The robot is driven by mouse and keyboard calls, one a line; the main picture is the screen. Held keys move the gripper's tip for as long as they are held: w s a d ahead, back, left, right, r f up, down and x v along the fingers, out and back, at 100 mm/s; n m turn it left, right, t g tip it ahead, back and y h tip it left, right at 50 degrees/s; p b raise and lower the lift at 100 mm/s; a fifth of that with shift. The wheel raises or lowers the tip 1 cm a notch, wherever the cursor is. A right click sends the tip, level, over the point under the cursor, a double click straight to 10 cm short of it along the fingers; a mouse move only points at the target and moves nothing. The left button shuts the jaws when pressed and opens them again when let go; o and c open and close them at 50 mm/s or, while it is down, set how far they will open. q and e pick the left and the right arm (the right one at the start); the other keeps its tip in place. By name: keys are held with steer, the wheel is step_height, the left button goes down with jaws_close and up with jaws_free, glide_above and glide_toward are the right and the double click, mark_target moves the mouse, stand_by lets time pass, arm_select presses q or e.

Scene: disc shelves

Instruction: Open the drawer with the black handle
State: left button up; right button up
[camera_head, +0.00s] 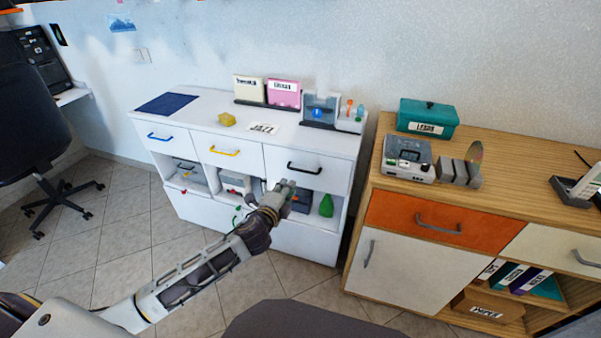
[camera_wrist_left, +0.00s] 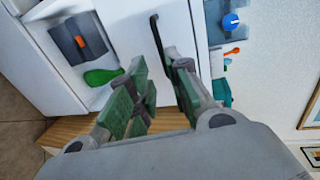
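The drawer (camera_head: 336,179) with the black handle (camera_head: 304,168) is the right one in the top row of the white cabinet, and it looks closed. The black handle also shows in the left wrist view (camera_wrist_left: 155,34), running up from between my fingertips. My left gripper (camera_head: 284,186) is just in front of the drawer, slightly below and left of the handle in the head view. In the wrist view its green-padded fingers (camera_wrist_left: 157,72) are apart. One finger overlaps the handle's near end; I cannot tell if they touch. My right gripper is not in view.
Blue (camera_head: 160,137) and yellow (camera_head: 224,152) handles mark the neighbouring drawers. Below are open compartments with a green bottle (camera_head: 326,205) and a dark box. A wooden cabinet (camera_head: 365,210) stands close on the right. An office chair (camera_head: 35,130) is at far left.

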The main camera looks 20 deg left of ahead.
mark_target(300, 170)
arm_select(q)
steer(key=shift+w, duration=0.15)
steer(key=shift+b+x, duration=1.15)
steer(key=shift+x, duration=5.45)
steer(key=shift+w+f, duration=0.1)
steer(key=shift+w, duration=0.05)
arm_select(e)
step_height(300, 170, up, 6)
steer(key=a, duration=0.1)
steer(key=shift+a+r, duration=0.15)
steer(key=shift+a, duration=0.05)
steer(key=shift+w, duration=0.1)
arm_select(q)
jaws_close()
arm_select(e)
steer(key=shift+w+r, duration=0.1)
